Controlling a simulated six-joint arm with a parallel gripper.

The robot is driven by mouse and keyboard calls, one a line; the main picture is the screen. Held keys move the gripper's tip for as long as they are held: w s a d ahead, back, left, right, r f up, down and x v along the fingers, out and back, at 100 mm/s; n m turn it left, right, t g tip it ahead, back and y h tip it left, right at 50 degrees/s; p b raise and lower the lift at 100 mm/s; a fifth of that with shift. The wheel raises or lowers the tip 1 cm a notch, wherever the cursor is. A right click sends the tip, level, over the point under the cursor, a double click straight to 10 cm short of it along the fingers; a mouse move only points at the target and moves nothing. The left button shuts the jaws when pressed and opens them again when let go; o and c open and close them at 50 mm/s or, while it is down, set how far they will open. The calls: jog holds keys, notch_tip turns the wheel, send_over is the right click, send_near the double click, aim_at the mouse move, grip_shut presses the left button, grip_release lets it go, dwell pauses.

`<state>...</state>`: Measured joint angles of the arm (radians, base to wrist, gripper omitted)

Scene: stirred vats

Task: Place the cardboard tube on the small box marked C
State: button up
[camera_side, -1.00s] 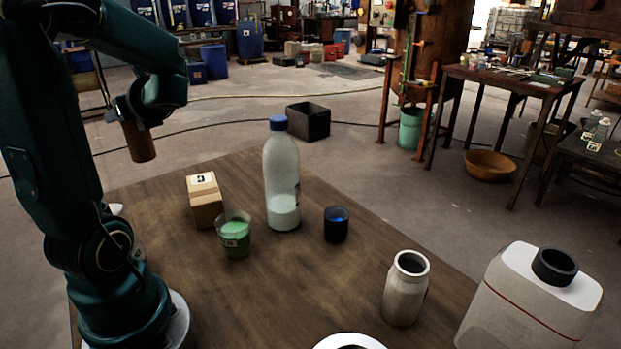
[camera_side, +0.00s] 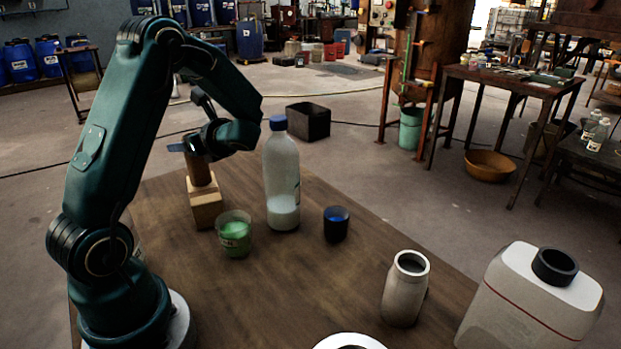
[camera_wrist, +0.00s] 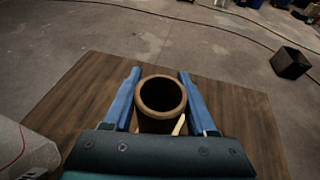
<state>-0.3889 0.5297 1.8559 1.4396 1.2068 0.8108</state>
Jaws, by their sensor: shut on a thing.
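The brown cardboard tube (camera_side: 200,171) is upright between the fingers of my gripper (camera_side: 194,151), which is shut on it. In the side view its lower end is at the top of the small cardboard box (camera_side: 207,208); I cannot tell whether it rests on it or hangs just above. The box's marked top is mostly hidden by the tube. In the wrist view the tube's open round mouth (camera_wrist: 161,95) sits between the blue fingers of my gripper (camera_wrist: 160,92), and only a sliver of the box (camera_wrist: 179,124) shows beside it.
A beaker of green liquid (camera_side: 234,236) stands close to the box. A tall bottle with a blue cap (camera_side: 282,180) is to its right, with a dark blue cup (camera_side: 336,226) beyond. A metal jar (camera_side: 406,290) and white jug (camera_side: 528,305) stand at the front right.

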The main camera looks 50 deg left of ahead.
jog(key=shift+f, duration=0.5)
jog(key=o, duration=1.3)
jog(key=shift+f, duration=0.15)
jog(key=shift+o, duration=0.2)
jog(key=shift+d+r, duration=0.15)
jog(key=shift+r, duration=0.1)
jog(key=v, duration=1)
jog(key=s+d+n+t+h, duration=0.3)
jog(key=d+n+h, duration=0.3)
jog(key=d, duration=0.5)
jog(key=s+d+n+t+h, duration=0.2)
jog(key=d+n+t+h, duration=0.3)
jog(key=d, duration=0.7)
jog(key=n+h, duration=0.2)
jog(key=n, duration=0.2)
jog(key=shift+s+d+f+t+h, duration=0.15)
jog(key=shift+s+d+t+h, duration=0.15)
jog(key=shift+s+t, duration=0.1)
